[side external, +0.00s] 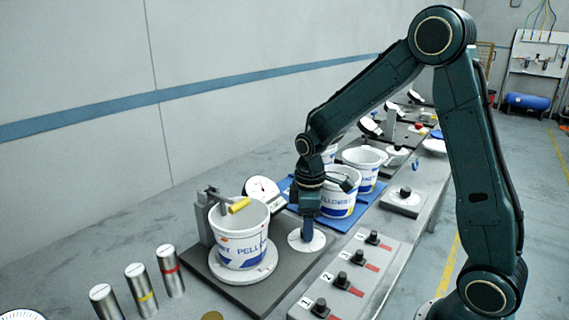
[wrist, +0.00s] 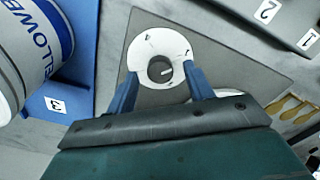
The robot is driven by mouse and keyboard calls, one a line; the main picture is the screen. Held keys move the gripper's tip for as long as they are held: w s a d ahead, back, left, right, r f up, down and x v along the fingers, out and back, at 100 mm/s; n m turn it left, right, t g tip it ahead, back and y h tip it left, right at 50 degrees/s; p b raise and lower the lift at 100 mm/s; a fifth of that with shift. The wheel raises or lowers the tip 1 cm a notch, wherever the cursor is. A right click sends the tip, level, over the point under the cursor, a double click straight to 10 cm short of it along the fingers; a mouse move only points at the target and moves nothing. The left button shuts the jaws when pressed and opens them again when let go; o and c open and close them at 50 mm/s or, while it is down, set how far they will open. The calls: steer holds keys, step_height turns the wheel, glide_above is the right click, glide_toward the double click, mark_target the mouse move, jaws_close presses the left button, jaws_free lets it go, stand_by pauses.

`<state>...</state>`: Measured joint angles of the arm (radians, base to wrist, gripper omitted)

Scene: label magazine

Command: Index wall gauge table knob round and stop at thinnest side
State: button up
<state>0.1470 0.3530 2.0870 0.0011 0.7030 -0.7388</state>
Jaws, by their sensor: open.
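The gauge table's black knob (wrist: 160,70) sits in the middle of a white marked disc (wrist: 146,44) in the wrist view. A white line on the knob points right. My gripper (wrist: 162,72) is open, with its blue fingers on either side of the knob; I cannot tell whether they touch it. In the side view my gripper (side external: 307,232) is down over the white disc (side external: 294,241) and hides the knob. A white PELLOWBY-type bucket (side external: 240,246) stands upright on the round gauge table (side external: 243,275), under a yellow-tipped arm (side external: 238,206). A dial gauge (side external: 262,189) stands behind; its reading is too small.
More buckets (side external: 338,197) stand on a blue mat (side external: 353,217) close behind my gripper. A grey panel with several black knobs (side external: 345,277) lies to the right. Several metal cylinders (side external: 141,290) stand at front left.

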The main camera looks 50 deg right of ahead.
steer(key=shift+f, duration=0.4)
steer(key=c, duration=1)
